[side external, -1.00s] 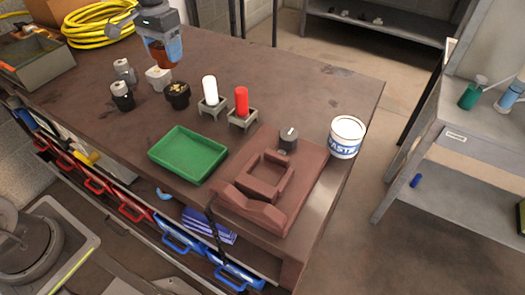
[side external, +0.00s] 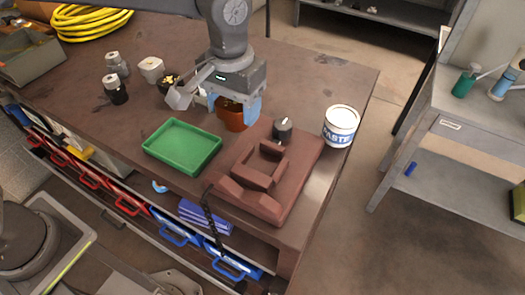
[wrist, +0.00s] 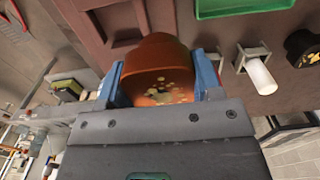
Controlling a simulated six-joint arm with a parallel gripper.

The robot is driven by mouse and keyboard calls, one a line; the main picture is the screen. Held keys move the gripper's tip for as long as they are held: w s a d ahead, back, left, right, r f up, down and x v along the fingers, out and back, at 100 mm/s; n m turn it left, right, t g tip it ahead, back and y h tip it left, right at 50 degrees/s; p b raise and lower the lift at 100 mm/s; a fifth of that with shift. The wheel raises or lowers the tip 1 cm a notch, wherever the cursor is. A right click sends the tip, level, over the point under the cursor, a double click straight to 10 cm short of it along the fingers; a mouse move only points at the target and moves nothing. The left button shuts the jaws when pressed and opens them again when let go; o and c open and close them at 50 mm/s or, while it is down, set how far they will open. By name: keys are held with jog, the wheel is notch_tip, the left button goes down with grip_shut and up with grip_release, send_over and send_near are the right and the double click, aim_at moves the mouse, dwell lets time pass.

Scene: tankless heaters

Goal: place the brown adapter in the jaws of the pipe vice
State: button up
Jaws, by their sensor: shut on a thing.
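The brown adapter (side external: 231,116) is a short brown cylinder held between the blue fingers of my gripper (side external: 236,108). In the wrist view the adapter (wrist: 158,68) fills the space between the fingers of my gripper (wrist: 160,80), its open end with pale specks facing the camera. My gripper is shut on it, above the table between the green tray and the vice. The pipe vice (side external: 267,165) is the brown-red block at the table's near right corner, with raised jaws and a dark knob (side external: 283,130). The jaws look empty. In the wrist view part of the vice (wrist: 87,42) shows behind the adapter.
A green tray (side external: 182,147) lies left of the vice. A white paste tub (side external: 341,126) stands right of it. A white cylinder in a holder (wrist: 259,74) and a black fitting (wrist: 303,47) show in the wrist view. Several fittings stand at the left.

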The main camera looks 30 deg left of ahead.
send_over(261, 165)
jog(key=f, duration=0.3)
jog(key=shift+d+f, duration=0.2)
jog(key=shift+f, duration=2.15)
jog(key=shift+f, duration=0.1)
jog(key=shift+s+f, duration=0.1)
jog(key=shift+f, duration=0.55)
jog(key=o, duration=1.3)
jog(key=shift+a+f, duration=0.1)
jog(key=shift+a, duration=0.05)
jog(key=shift+o, duration=0.2)
notch_tip(261, 165, up, 14)
jog(key=shift+f, duration=0.15)
